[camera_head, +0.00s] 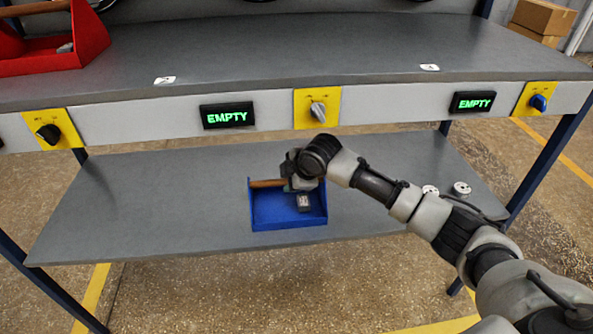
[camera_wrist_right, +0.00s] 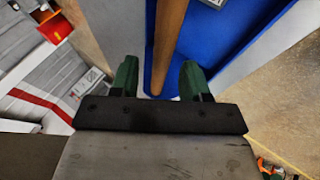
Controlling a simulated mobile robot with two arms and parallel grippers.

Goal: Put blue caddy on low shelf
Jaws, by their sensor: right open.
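The blue caddy (camera_head: 288,222) stands upright on the low shelf (camera_head: 150,212), near its front middle. Its brown wooden handle (camera_head: 266,183) runs across the top, and a small grey item (camera_head: 304,203) lies inside. My right gripper (camera_head: 298,184) is at the caddy's handle, partly hidden by its own wrist. In the right wrist view the green fingers (camera_wrist_right: 160,80) are open, one on each side of the handle (camera_wrist_right: 168,40), with gaps beside it. The blue caddy wall (camera_wrist_right: 225,45) shows beyond them. My left gripper is out of view.
The upper shelf (camera_head: 300,55) overhangs the low one, with yellow switch plates (camera_head: 317,120) and "EMPTY" displays (camera_head: 227,116) along its front. A red caddy (camera_head: 85,45) sits up at the left. Small round items (camera_head: 461,188) lie on the low shelf's right. The low shelf's left is clear.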

